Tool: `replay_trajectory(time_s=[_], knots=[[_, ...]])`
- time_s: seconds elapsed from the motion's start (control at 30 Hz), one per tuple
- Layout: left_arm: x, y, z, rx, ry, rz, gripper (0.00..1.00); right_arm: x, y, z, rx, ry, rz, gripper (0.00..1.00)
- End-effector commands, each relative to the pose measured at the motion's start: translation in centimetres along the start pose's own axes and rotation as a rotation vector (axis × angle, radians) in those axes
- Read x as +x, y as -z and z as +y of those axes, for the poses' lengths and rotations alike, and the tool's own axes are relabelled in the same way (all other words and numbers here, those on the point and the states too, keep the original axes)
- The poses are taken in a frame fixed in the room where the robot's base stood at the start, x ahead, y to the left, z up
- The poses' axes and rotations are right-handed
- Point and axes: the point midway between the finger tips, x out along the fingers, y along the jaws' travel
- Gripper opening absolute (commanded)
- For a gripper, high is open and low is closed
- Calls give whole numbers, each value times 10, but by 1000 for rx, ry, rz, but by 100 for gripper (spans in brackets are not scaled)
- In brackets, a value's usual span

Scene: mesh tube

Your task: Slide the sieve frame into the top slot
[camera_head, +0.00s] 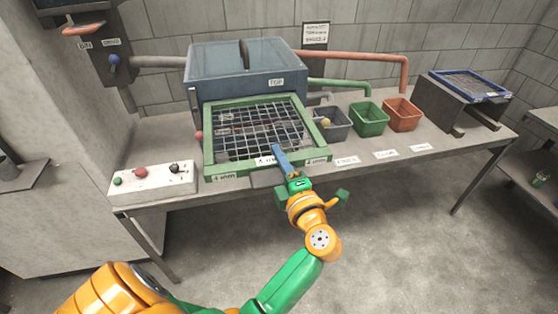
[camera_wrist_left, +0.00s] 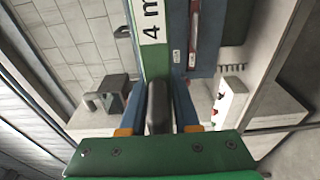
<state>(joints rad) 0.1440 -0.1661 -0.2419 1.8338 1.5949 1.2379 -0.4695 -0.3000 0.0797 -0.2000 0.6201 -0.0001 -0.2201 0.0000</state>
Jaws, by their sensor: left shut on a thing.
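The green sieve frame (camera_head: 210,142) with its wire mesh lies in front of the blue-grey machine box (camera_head: 215,72), which carries a TOP label (camera_head: 276,83). The frame's far edge is close against the box front; I cannot tell whether it is in the slot, and the slot opening is hidden. My left gripper (camera_head: 279,156) is at the frame's front bar. In the left wrist view its two blue fingers (camera_wrist_left: 158,100) are shut around a dark grey handle (camera_wrist_left: 158,112), below the green bar with its "4 m" label (camera_wrist_left: 151,20). My right gripper is not in view.
Grey (camera_head: 333,124), green (camera_head: 369,119) and orange (camera_head: 402,114) bins stand right of the frame. A blue-rimmed sieve (camera_head: 470,83) rests on a dark stand at the far right. A button panel (camera_head: 153,183) is at left. Pipes run along the wall.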

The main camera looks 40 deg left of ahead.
Motion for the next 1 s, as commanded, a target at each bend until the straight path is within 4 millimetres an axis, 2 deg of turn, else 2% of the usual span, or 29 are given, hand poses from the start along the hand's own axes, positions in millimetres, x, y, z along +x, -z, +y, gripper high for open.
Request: replay_trajectory(time_s=[1.0], knots=[[24, -3, 2, -1, -4, 0, 0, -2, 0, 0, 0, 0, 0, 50]])
